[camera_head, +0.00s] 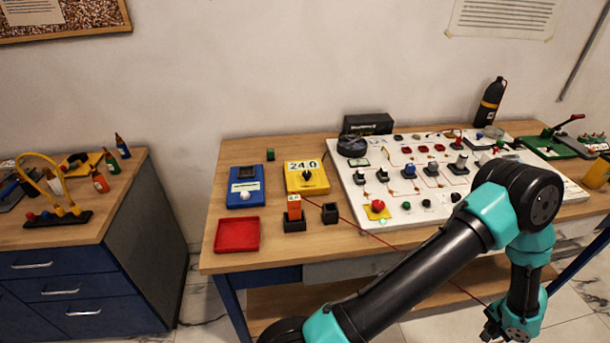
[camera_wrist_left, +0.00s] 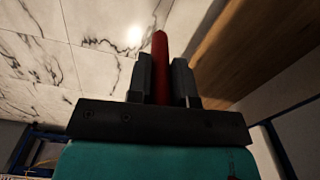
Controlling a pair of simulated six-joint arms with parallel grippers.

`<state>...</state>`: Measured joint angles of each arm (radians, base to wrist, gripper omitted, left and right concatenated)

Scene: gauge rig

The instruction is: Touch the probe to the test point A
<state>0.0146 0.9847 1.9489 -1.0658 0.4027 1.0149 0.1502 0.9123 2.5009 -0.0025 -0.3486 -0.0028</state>
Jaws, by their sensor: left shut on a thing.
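In the left wrist view, my left gripper (camera_wrist_left: 160,92) is shut on a red rod-shaped probe (camera_wrist_left: 160,50), which stands out beyond the fingers. The marble floor and a wooden surface lie behind it. In the head view my left arm reaches over the table's front and bends down at the lower right; its fingers and the probe cannot be made out there. A white panel (camera_head: 451,205) carries knobs, lamps and small contacts. Their labels are too small to read, so I cannot tell which is test point A. The yellow meter (camera_head: 306,177) reads 24.0.
A thin red lead (camera_head: 402,249) runs from near the meter toward the lower right. A red tray (camera_head: 237,235), a blue device (camera_head: 246,187), an orange block (camera_head: 294,208) in a black holder and an open black holder (camera_head: 330,213) stand left of the panel. A black bottle (camera_head: 489,103) stands behind.

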